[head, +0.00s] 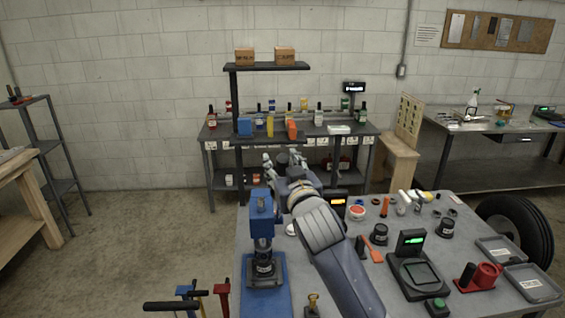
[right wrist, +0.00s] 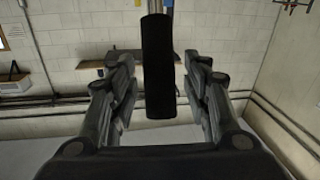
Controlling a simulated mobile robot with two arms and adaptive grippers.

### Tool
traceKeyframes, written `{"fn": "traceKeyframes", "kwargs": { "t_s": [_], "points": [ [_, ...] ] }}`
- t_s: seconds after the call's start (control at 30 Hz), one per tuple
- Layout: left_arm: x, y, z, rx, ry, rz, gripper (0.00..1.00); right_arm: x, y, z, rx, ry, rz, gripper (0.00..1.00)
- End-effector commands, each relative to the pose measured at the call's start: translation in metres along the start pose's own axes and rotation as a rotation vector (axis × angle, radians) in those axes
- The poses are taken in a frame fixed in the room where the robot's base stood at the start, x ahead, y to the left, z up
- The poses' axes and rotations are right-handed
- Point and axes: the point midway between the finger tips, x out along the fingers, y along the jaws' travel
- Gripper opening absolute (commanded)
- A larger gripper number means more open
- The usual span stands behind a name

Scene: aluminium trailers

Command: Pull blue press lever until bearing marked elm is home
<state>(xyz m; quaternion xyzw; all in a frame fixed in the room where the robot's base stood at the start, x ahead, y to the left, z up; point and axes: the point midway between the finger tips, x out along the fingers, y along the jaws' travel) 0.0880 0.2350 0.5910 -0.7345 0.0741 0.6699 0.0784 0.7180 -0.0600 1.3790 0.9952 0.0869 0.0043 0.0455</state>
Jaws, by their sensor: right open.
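The blue press (head: 261,208) stands on a blue base plate at the left of the grey table. A dark labelled cylindrical part (head: 264,266) sits upright under its ram; the label is too small to read, and I cannot tell whether it is the elm bearing. My right gripper (head: 283,161) is just above and right of the press head. In the right wrist view, a black lever grip (right wrist: 158,68) on a metal rod stands between the open fingers, with gaps on both sides. The lever's joint with the press is hidden in the head view. My left gripper is not in view.
Two more dark labelled parts (head: 379,234) (head: 446,228) stand on the table (head: 340,250). A scale (head: 411,268), a green button (head: 437,305), a red fixture (head: 479,277) and grey trays (head: 532,284) are on the right.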

Motion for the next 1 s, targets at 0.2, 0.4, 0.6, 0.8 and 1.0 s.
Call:
{"fn": "traceKeyframes", "kwargs": {
  "t_s": [0.2, 0.4, 0.6, 0.8, 1.0],
  "points": [
    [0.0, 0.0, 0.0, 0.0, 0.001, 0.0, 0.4, 0.0, 0.0, 0.0, 0.0, 0.0, 0.0, 0.45],
    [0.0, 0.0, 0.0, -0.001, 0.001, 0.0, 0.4, 0.0, 0.0, 0.0, 0.0, -0.001, 0.0, 0.0],
    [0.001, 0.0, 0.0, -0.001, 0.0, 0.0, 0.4, -0.001, 0.0, 0.001, 0.0, 0.0, 0.0, 0.0],
    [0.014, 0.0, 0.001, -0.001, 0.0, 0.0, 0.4, -0.007, -0.002, 0.009, -0.004, 0.023, 0.002, 0.0],
    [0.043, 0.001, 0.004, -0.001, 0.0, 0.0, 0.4, -0.025, -0.007, 0.024, -0.014, 0.086, 0.007, 0.0]
  ]
}}
